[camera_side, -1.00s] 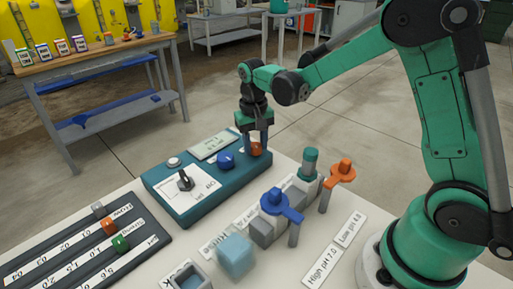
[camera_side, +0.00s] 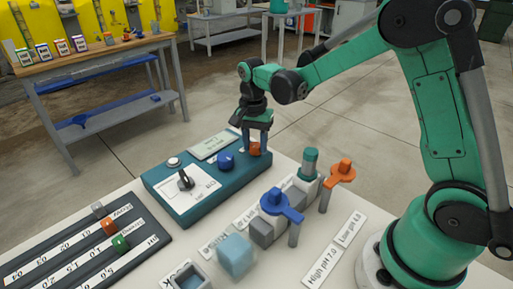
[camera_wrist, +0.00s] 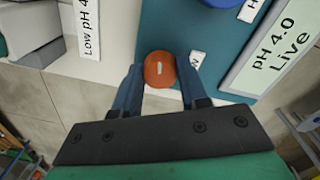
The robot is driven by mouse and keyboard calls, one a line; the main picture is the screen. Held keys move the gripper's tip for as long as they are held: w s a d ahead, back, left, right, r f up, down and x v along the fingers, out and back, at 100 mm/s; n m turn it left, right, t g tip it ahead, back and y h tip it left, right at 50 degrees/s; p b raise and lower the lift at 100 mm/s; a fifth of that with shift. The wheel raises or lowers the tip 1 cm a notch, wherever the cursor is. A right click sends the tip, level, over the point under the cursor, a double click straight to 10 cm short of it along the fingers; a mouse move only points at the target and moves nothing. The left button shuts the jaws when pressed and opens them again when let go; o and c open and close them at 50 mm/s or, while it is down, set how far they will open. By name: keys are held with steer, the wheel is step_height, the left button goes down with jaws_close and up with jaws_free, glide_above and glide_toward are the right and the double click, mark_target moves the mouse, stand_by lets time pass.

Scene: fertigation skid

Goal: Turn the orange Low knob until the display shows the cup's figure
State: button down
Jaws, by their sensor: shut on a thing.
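The orange Low knob (camera_side: 254,149) sits at the right end of the teal control box (camera_side: 205,205). In the wrist view the knob (camera_wrist: 159,70) shows a pale mark on its top. My gripper (camera_side: 257,143) is shut on it, one blue finger on each side; the fingers also show in the wrist view (camera_wrist: 157,88). The display (camera_wrist: 276,48) beside the knob reads "pH 4.0 Live" in the wrist view; its text is too small in the side view (camera_side: 215,143).
A blue knob (camera_side: 226,160) and a black selector (camera_side: 186,180) are on the same box. A slider board (camera_side: 80,250) lies at the left.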

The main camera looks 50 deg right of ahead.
mark_target(254, 144)
stand_by(0.3)
steer(key=shift+c, duration=2.4)
jaws_free()
steer(key=shift+w+r, duration=0.15)
steer(key=shift+r, duration=2.65)
